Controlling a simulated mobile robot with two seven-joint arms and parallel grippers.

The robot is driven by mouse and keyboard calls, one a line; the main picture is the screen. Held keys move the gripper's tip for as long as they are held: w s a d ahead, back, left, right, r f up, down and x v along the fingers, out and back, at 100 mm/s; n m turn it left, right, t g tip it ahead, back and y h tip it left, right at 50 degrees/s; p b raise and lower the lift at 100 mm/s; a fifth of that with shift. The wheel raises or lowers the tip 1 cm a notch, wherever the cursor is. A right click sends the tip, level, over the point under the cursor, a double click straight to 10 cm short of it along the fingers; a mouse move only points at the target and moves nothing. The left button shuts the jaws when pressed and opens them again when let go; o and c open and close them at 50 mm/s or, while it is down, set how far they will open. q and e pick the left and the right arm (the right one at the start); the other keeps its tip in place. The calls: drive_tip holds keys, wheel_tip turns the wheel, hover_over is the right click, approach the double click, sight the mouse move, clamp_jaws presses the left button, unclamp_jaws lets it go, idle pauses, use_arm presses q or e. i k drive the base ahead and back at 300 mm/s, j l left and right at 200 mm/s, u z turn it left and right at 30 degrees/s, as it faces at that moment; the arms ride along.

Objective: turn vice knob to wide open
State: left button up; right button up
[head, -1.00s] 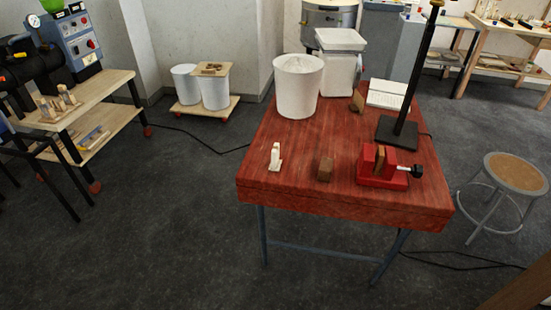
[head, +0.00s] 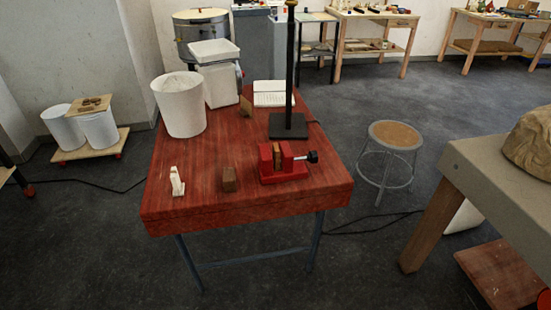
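A small red vice (head: 285,163) sits near the front right part of a red wooden table (head: 205,207). Its black knob (head: 313,157) sticks out to the right on a short metal rod. A brown piece stands between the red jaws; whether the jaws press on it is too small to tell. Neither of my grippers shows in the head view.
A brown block (head: 229,179) and a small white piece (head: 177,181) stand left of the vice. A black stand (head: 289,125) with a tall pole is behind it. A stool (head: 394,136) and another table (head: 480,160) are to the right, with floor between.

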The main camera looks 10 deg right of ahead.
sight(312, 156)
drive_tip(key=l+u, duration=0.15)
drive_tip(key=l, duration=0.5)
drive_tip(key=l+u, duration=0.1)
drive_tip(key=l, duration=0.55)
drive_tip(key=k+l+u, duration=0.15)
drive_tip(key=l, duration=0.5)
drive_tip(key=l+u, duration=0.1)
drive_tip(key=l, duration=0.5)
drive_tip(key=u, duration=1.2)
drive_tip(key=l+u, duration=0.55)
drive_tip(key=l, duration=1.05)
